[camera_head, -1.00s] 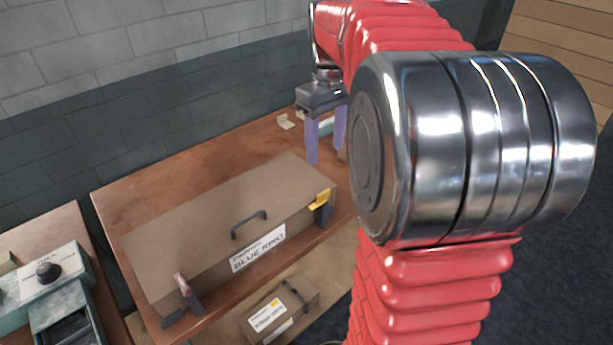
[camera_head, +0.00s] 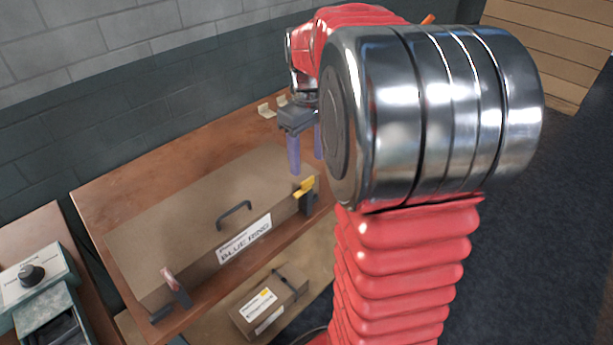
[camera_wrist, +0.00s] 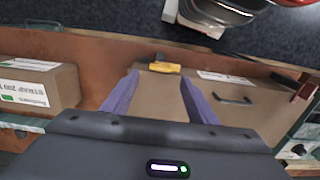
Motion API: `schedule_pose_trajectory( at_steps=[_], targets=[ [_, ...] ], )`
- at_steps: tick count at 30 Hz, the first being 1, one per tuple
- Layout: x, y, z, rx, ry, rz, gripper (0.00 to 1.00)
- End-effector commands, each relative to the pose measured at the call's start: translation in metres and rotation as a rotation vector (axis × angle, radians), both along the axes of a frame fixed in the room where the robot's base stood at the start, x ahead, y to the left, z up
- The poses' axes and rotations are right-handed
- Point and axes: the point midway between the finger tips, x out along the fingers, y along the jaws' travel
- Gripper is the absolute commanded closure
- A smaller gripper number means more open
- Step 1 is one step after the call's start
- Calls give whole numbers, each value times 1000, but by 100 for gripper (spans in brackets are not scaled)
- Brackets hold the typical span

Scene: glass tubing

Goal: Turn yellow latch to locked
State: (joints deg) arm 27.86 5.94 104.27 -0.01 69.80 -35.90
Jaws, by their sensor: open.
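The yellow latch (camera_head: 304,187) sits on a dark bracket at the right end of the front of a long brown box (camera_head: 195,205). In the wrist view the latch (camera_wrist: 164,68) shows beyond the fingertips, roughly between them. My gripper (camera_head: 307,165) has two purple fingers, spread apart and empty, pointing down over the right end of the box. Its fingertips look just above and behind the latch in the head view; the gripper also shows in the wrist view (camera_wrist: 159,82). No contact with the latch is visible.
The box has a black handle (camera_head: 234,211), a "BLUE RING" label (camera_head: 244,240) and a reddish latch (camera_head: 169,276) at its left end. A smaller box (camera_head: 268,302) is on the lower shelf. Another labelled box (camera_wrist: 38,88) is at left in the wrist view.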

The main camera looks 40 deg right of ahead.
Motion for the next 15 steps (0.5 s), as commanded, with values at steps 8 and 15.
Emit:
schedule_pose_trajectory(
  at_steps=[8, 15],
  targets=[
    [-1, 0, -43, 1, 2, 0, 47],
    [0, 0, -64, 0, 0, -1, 47]
  ],
)
